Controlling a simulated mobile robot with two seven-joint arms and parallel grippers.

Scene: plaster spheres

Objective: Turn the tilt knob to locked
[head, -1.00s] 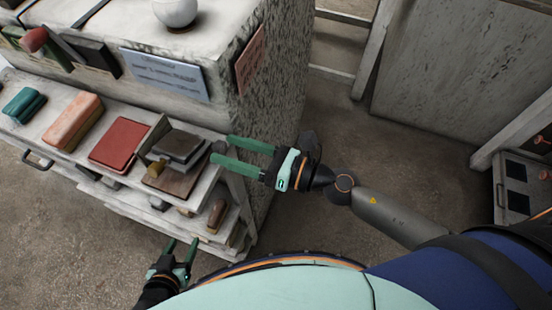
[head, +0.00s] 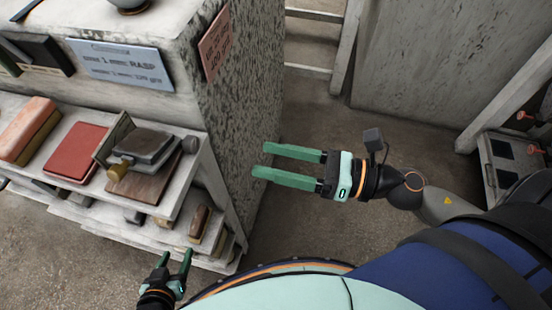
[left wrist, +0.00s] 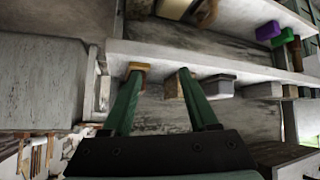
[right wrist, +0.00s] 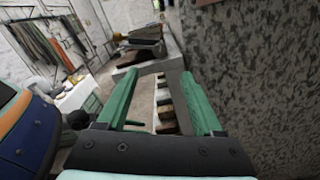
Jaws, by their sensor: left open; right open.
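A small tilting fixture with a dark plate (head: 148,146) stands on the upper shelf, on a brown board. In the right wrist view the fixture (right wrist: 146,46) shows beyond the fingers. My left gripper (head: 175,256) is open and empty, low in front of the shelves.
A red box (head: 75,151) and a pink-brown block (head: 28,130) lie left of the fixture. Several blocks sit on the lower shelf (head: 165,235). The cabinet's speckled side (head: 235,110) stands beside my right gripper. Open floor (head: 320,115) lies to the right.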

